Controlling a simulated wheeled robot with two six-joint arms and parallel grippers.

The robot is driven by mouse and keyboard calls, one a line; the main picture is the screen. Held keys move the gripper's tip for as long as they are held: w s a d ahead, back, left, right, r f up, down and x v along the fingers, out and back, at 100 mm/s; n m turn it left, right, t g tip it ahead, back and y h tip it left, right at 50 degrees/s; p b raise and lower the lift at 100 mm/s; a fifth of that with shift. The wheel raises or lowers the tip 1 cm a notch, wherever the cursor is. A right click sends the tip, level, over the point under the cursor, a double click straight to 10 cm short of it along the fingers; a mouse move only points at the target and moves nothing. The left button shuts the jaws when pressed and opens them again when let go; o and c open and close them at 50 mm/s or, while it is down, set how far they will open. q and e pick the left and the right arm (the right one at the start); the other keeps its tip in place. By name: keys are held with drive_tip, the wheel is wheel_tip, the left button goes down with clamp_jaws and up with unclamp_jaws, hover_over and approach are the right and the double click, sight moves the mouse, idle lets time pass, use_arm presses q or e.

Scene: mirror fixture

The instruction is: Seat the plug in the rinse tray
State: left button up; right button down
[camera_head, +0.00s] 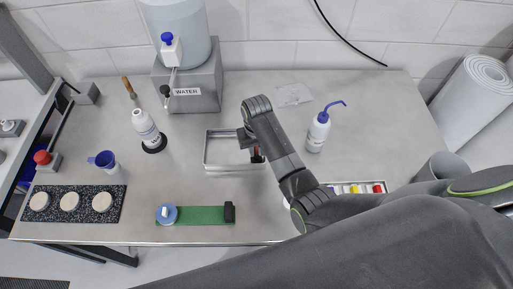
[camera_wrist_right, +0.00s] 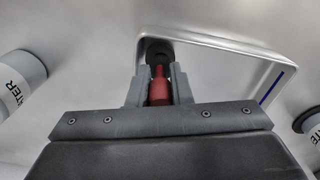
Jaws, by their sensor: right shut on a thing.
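The rinse tray (camera_head: 235,169) is a shallow metal tray in the middle of the bench; its wall also shows in the wrist view (camera_wrist_right: 215,48). My right gripper (camera_head: 256,154) is over the tray's right end. It is shut on the plug, whose red grip (camera_wrist_right: 160,88) stands between the fingers; a bit of red also shows in the head view (camera_head: 258,158). A dark round part (camera_wrist_right: 158,50) lies beyond the red grip, near a tray corner. I cannot tell whether it touches the tray floor. The drain is hidden. My left gripper is out of view.
A water tank (camera_head: 178,45) on a grey stand is behind the tray. A white bottle (camera_head: 146,127) stands left, a blue-capped wash bottle (camera_head: 318,132) right. A green strip (camera_head: 205,215) lies in front. A box of coloured items (camera_head: 362,188) is partly behind my right arm.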

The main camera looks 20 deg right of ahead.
drive_tip(key=shift+f+b, duration=0.45)
drive_tip(key=shift+f, duration=0.5)
idle(0.3)
drive_tip(key=c, duration=1.2)
unclamp_jaws()
drive_tip(key=shift+c, duration=0.2)
drive_tip(key=shift+a, duration=0.1)
